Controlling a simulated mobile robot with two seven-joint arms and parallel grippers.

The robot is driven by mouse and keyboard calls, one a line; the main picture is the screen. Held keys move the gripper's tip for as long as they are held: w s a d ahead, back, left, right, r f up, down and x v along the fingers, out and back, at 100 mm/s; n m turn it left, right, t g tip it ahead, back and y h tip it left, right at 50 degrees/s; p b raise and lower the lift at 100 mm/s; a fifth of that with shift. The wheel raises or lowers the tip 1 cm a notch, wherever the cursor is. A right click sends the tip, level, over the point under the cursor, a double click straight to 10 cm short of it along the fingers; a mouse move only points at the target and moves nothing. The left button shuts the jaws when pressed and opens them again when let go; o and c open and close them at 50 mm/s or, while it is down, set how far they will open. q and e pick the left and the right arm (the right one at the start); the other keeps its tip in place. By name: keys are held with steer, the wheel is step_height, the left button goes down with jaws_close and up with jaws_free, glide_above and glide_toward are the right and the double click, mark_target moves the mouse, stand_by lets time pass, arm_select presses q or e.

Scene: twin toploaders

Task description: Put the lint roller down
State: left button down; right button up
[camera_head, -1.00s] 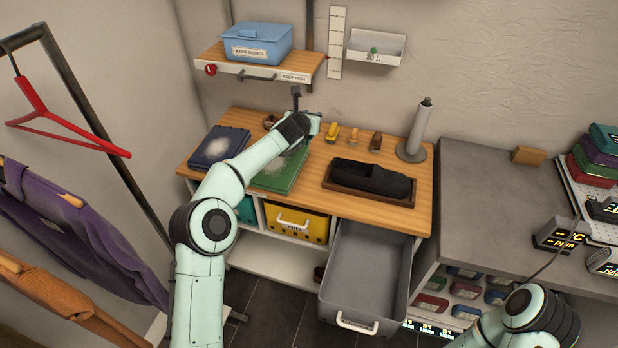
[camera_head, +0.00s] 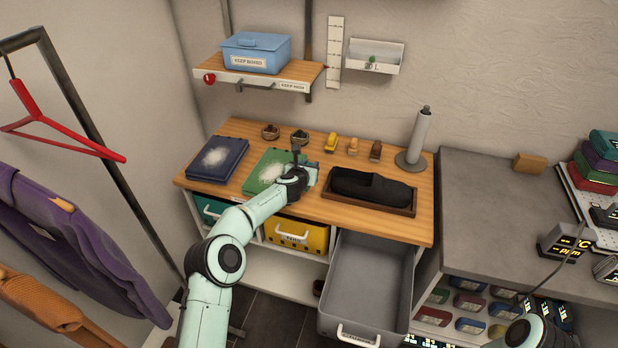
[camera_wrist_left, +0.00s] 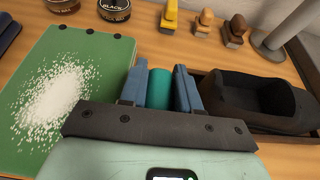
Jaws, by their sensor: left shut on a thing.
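My left gripper (camera_head: 310,176) is over the wooden bench, by the right edge of the green folded cloth (camera_head: 252,183), which bears a white powdery patch. In the left wrist view its blue fingers (camera_wrist_left: 160,90) are shut on a teal cylinder, which I take to be part of the lint roller (camera_wrist_left: 159,87). The rest of the roller is hidden by the gripper. I cannot tell whether it touches the bench. My right gripper is out of view.
A dark shoe (camera_head: 372,186) lies in a wooden tray right of the gripper. Behind are two round tins (camera_head: 270,131), several small brushes (camera_head: 353,146) and an upright roll on a stand (camera_head: 420,135). A dark blue folded cloth (camera_head: 205,175) lies left. A grey drawer (camera_head: 370,270) stands open below.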

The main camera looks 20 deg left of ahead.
arm_select(q)
step_height(320, 180, down, 4)
steer(key=shift+w+b, duration=0.15)
steer(key=shift+b, duration=0.4)
steer(key=shift+f, duration=0.15)
steer(key=shift+r, duration=0.2)
steer(key=shift+f, duration=0.1)
steer(key=c, duration=1.2)
jaws_free()
steer(key=shift+f, duration=0.15)
steer(key=o, duration=0.4)
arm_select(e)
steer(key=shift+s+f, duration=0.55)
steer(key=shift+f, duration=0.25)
